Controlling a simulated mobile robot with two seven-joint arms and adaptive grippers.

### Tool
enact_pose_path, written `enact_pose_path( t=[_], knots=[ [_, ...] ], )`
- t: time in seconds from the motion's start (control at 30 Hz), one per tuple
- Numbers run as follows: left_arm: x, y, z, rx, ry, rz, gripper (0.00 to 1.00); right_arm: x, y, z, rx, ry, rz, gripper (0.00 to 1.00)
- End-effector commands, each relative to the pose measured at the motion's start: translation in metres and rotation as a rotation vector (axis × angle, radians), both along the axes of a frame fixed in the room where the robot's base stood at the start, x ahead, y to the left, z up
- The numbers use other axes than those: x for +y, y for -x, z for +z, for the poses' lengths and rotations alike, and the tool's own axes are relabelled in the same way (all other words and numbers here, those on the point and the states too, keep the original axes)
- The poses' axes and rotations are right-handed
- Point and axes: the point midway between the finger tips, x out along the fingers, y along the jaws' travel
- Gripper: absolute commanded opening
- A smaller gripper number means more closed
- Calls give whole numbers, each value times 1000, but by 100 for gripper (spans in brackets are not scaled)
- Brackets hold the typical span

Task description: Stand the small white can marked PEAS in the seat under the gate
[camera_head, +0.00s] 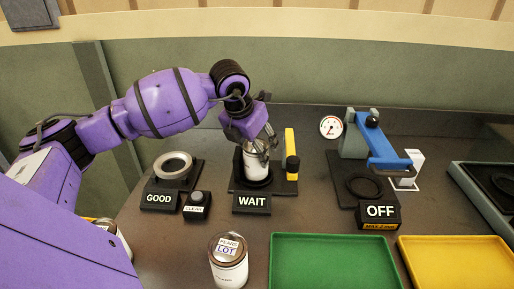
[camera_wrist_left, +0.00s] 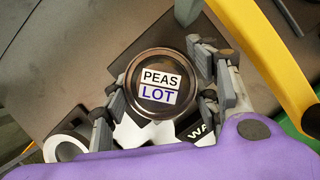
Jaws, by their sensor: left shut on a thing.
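My left gripper (camera_head: 262,140) is shut on a white can (camera_head: 256,163) at the WAIT station. From above, the can's dark lid bears a label reading PEAS LOT (camera_wrist_left: 160,86), with the fingers on either side of its rim. The can is upright over a black round seat (camera_head: 257,181); I cannot tell whether its base fully rests there. A yellow upright bar (camera_head: 290,150) with a black knob stands right beside it. My right gripper is not in view.
A GOOD station with a grey ring (camera_head: 173,166) and a CLEAR-like button (camera_head: 197,199) is to the left. A blue lever (camera_head: 385,145) stands over the OFF station (camera_head: 380,211). Green (camera_head: 330,238) and yellow (camera_head: 455,240) trays lie in front. A dial gauge (camera_head: 331,126) is behind.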

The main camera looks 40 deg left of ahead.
Motion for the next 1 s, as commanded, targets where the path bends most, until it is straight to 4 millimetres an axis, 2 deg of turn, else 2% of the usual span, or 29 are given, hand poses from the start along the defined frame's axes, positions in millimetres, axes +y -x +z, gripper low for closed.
enact_pose_path(
  t=[0.03, 0.1, 0.13, 0.27, 0.3, 0.6, 0.77, 1.0],
  knots=[
    [8, 3, -4, 16, -17, 15, 9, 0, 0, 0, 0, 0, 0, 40],
    [8, 3, -4, 16, -17, 15, 9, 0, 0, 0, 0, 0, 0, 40],
    [8, 3, -4, 16, -17, 15, 58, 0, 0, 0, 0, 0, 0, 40],
    [8, 3, -4, 17, -15, 14, 75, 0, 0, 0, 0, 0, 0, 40],
    [8, 3, -4, 17, -15, 14, 77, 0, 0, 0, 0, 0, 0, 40],
    [4, 2, -3, 11, -9, 7, 77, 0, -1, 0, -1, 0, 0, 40],
    [3, 2, -3, 12, -7, 5, 99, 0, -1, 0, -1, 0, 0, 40],
    [2, 2, -2, 9, -6, 4, 100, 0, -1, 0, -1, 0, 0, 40]
  ],
)
